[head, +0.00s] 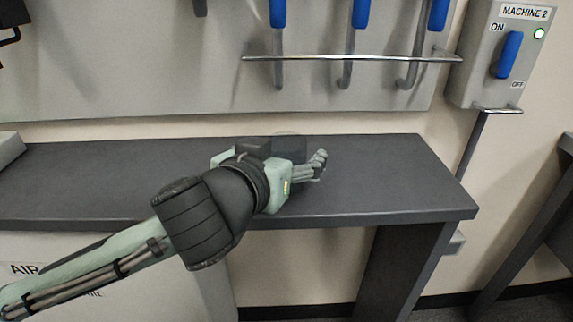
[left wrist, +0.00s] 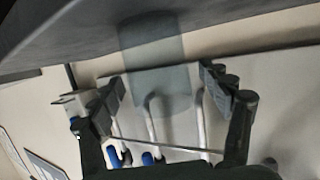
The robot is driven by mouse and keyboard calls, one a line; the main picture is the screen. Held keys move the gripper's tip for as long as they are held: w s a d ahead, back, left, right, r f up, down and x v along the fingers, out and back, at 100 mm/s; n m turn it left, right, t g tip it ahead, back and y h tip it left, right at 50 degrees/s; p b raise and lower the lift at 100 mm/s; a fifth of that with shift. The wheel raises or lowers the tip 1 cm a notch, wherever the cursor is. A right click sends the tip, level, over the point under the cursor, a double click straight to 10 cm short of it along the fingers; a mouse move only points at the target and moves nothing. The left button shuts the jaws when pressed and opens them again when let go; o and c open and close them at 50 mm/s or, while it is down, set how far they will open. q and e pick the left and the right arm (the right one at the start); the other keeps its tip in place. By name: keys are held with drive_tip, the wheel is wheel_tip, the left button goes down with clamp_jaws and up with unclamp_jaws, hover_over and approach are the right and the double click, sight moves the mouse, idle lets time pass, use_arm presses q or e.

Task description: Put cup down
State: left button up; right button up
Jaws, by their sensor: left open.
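The cup (left wrist: 152,55) is a see-through grey cylinder in the left wrist view, where the picture is upside down. One end meets the dark bench top (left wrist: 60,30), and the other reaches between the fingers. In the head view the cup (head: 296,146) is a faint dark shape behind my left wrist, mostly hidden. My left gripper (head: 318,165) is low over the bench near its right part. In the wrist view its fingers (left wrist: 163,88) are spread on both sides of the cup, with gaps visible. My right gripper is not in view.
A MACHINE 2 switch box (head: 480,60) is on the wall at right.

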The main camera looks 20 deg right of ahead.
use_arm(q)
drive_tip(key=c, duration=1.3)
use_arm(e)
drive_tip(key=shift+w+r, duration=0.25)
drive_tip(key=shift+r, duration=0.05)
use_arm(q)
drive_tip(key=shift+r, duration=0.2)
drive_tip(key=a+r, duration=0.3)
drive_tip(key=a, duration=0.1)
drive_tip(key=w+a+r, duration=0.1)
drive_tip(key=a+r, duration=0.2)
drive_tip(key=r, duration=0.1)
drive_tip(key=w+a+r, duration=0.1)
drive_tip(key=a+r, duration=0.2)
drive_tip(key=a, duration=0.1)
drive_tip(key=shift+w+a+r+p, duration=0.2)
drive_tip(key=shift+a+r+p, duration=0.1)
drive_tip(key=shift+r, duration=0.05)
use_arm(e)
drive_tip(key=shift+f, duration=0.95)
